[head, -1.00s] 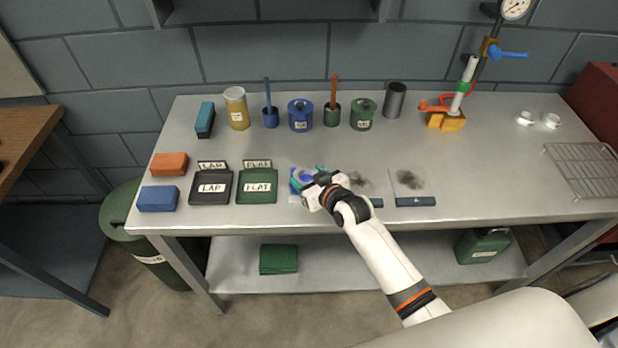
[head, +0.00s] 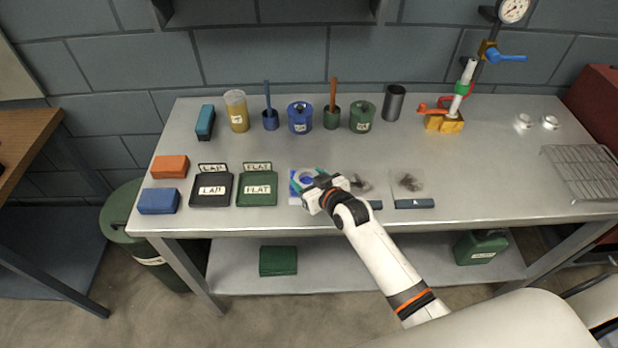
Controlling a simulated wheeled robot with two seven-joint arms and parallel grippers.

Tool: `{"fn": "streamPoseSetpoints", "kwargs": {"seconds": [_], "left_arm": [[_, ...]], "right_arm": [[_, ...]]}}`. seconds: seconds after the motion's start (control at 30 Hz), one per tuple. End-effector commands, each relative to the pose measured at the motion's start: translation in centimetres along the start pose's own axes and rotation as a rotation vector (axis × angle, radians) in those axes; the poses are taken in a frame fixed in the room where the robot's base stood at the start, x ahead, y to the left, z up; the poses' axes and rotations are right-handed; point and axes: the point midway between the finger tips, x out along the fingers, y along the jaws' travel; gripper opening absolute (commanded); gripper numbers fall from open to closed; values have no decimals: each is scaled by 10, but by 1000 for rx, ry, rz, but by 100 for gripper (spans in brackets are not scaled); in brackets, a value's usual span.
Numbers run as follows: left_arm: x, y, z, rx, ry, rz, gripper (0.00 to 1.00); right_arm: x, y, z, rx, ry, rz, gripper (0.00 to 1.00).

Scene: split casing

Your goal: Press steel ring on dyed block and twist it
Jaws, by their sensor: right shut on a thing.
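My right gripper (head: 311,184) reaches in from the lower right and is shut on the steel ring (head: 305,177). The ring is partly hidden by the fingers. It is at the blue-topped dyed block (head: 294,186), which lies on the bench right of the green FLAT tray. Whether the ring touches the block's face cannot be told from this view. My left gripper is not in view.
The black LAP tray (head: 211,203) and green FLAT tray (head: 257,201) stand to the left. Dark-smudged plates, one labelled A (head: 414,203), lie to the right. Pots and brushes line the back, with a gauge stand (head: 445,123) at right. The bench middle is clear.

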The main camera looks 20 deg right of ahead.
Motion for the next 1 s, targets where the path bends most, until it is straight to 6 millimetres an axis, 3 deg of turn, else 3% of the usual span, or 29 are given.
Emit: {"fn": "streamPoseSetpoints", "kwargs": {"seconds": [0.6, 1.0], "left_arm": [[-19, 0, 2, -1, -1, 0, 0], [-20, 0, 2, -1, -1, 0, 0]], "right_arm": [[-1, 2, -2, 54, 10, -118, 25], [0, 2, -4, 60, 12, -140, 25]]}}
